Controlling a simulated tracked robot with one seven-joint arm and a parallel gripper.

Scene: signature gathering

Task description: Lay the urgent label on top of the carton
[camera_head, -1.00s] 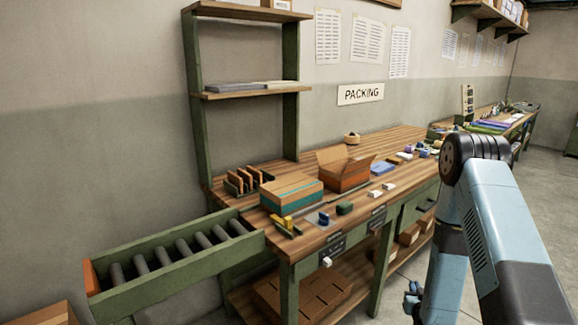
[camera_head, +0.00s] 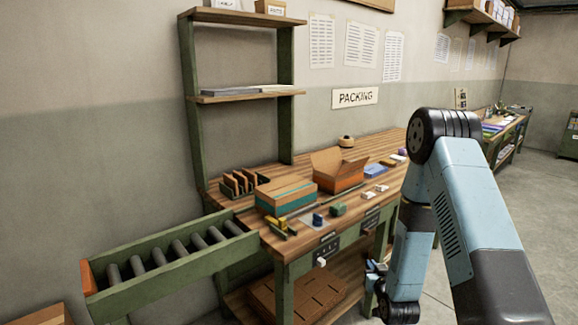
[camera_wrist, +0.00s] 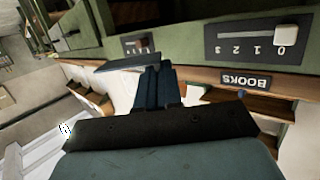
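A closed cardboard carton (camera_head: 286,195) with a teal band sits on the near left part of the wooden packing bench (camera_head: 385,143). An open carton (camera_head: 338,172) with raised flaps stands just behind it to the right. I cannot pick out the urgent label for certain. My gripper (camera_head: 374,278) hangs low in front of the bench, right of the cartons and apart from them. In the wrist view my gripper's dark fingers (camera_wrist: 157,82) look close together. A thin grey flat piece (camera_wrist: 130,63) shows at their tips; I cannot tell whether they hold it.
Small blocks, including a green one (camera_head: 338,210), lie along the bench's front edge. A roller conveyor (camera_head: 170,255) adjoins its left end. A shelf rack (camera_head: 240,97) rises behind. The wrist view shows a numbered panel (camera_wrist: 258,40) and a BOOKS sign (camera_wrist: 246,81). Open floor lies at right.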

